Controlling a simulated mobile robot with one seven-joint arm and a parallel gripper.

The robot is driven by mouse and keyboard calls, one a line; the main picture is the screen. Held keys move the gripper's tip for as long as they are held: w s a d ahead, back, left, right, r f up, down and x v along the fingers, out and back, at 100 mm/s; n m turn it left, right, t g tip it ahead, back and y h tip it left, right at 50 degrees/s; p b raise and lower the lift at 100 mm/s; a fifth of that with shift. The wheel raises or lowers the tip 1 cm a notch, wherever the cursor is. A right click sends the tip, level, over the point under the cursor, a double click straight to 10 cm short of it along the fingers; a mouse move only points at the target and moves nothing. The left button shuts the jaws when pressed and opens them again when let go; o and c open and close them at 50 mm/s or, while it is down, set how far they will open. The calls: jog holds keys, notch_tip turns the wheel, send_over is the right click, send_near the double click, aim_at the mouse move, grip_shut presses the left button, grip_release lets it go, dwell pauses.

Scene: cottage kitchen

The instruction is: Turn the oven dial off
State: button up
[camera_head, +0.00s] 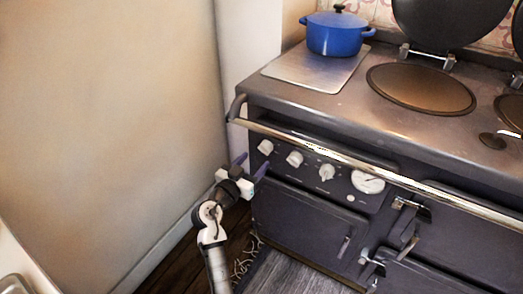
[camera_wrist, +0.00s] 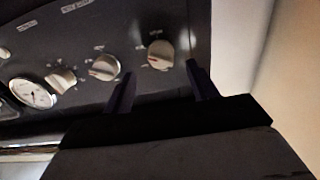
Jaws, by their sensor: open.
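Three pale oven dials sit in a row on the dark front panel of the range. The leftmost dial (camera_head: 265,147) is the nearest to my gripper (camera_head: 252,163). The middle dial (camera_head: 294,159) and the right dial (camera_head: 326,172) are farther along. My gripper is open and empty, in front of the panel's left end. In the wrist view, where the row runs the other way, the leftmost dial (camera_wrist: 160,54) shows beyond the gap between my fingertips (camera_wrist: 160,72). It has a red mark on its left side. I see no finger touching it.
A round white gauge (camera_head: 368,181) is right of the dials. A metal rail (camera_head: 350,160) runs above them along the range front. An oven door (camera_head: 310,222) is below. A plain wall (camera_head: 120,120) stands close on the left. A blue pot (camera_head: 337,36) sits on top.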

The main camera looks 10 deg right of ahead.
aim_at(262, 152)
jog(key=x, duration=0.5)
jog(key=shift+w+d+p, duration=0.25)
jog(key=shift+w+p, duration=0.05)
jog(key=shift+p, duration=0.1)
jog(key=c, duration=1)
